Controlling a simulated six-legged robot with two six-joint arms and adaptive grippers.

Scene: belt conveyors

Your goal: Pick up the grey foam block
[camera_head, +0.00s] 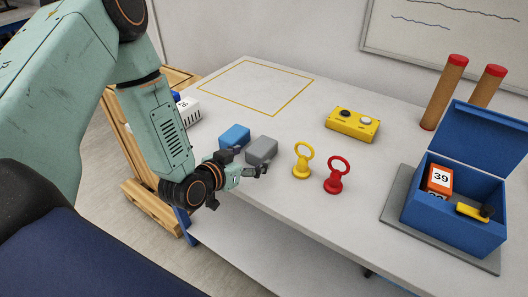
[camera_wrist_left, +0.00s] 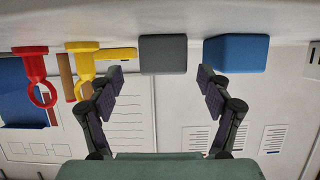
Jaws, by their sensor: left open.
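The grey foam block (camera_head: 262,148) lies on the white table near its front edge, just right of a blue block (camera_head: 235,136). My left gripper (camera_head: 251,160) is open and empty, in front of the grey block, with its fingers pointing towards it. In the left wrist view, which is upside down, the grey block (camera_wrist_left: 163,54) shows beyond and between the two spread fingertips of the left gripper (camera_wrist_left: 161,82). The blue block (camera_wrist_left: 236,54) is just right of it there, beyond the right-hand finger. My right gripper is not in view.
A yellow ring-topped piece (camera_head: 302,164) and a red one (camera_head: 337,176) stand right of the grey block. Farther right is an open blue box (camera_head: 455,225). A yellow button box (camera_head: 352,124) sits behind. The table (camera_head: 300,110) between is clear.

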